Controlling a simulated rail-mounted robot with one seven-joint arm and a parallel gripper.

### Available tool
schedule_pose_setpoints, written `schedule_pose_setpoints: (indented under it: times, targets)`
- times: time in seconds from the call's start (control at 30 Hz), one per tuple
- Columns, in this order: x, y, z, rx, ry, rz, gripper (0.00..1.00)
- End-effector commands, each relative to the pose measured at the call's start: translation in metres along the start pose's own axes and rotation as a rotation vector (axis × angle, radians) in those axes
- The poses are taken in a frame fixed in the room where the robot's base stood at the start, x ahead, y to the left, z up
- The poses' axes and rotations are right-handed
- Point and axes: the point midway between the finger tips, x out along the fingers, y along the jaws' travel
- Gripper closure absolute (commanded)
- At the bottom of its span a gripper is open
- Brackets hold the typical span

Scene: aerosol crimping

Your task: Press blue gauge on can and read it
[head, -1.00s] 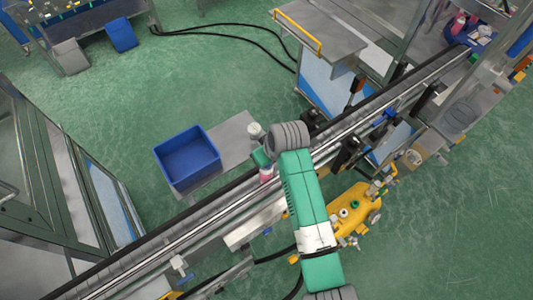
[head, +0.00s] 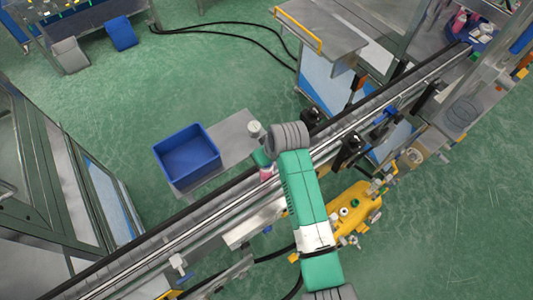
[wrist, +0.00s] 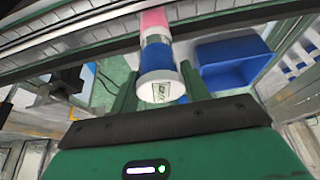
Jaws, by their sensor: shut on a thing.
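The blue gauge (wrist: 157,60) is a blue and white cylinder in the wrist view. Its white end, with a dark-marked display or label, faces the camera; the marking is too blurred to read. My gripper (wrist: 158,75) is shut on it, with a green finger on each side. A pink can (wrist: 154,18) is in line beyond the gauge, at the conveyor rail. The two appear end to end, but I cannot tell how firmly they touch. In the head view the pink can (head: 267,174) shows just below my green gripper (head: 261,158); the gauge is not clearly visible there.
The conveyor (head: 215,205) runs diagonally across the head view. A blue bin (head: 187,157) sits on a grey table (head: 237,138) beside it. A yellow machine (head: 355,208) stands right of my arm. Black posts (head: 350,148) line the conveyor. Open green floor lies behind the bin.

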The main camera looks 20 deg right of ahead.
Motion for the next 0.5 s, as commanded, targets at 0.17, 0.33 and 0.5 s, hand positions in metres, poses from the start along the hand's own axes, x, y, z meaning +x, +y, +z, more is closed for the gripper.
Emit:
schedule_pose_setpoints:
  times: [0.17,0.33,0.5]
  targets:
    - [-0.002,0.000,-0.001,0.000,-0.001,0.000,0.81]
    - [-0.013,0.000,-0.005,0.000,-0.001,0.000,0.81]
    - [-0.025,0.000,-0.010,0.000,-0.001,0.000,0.81]
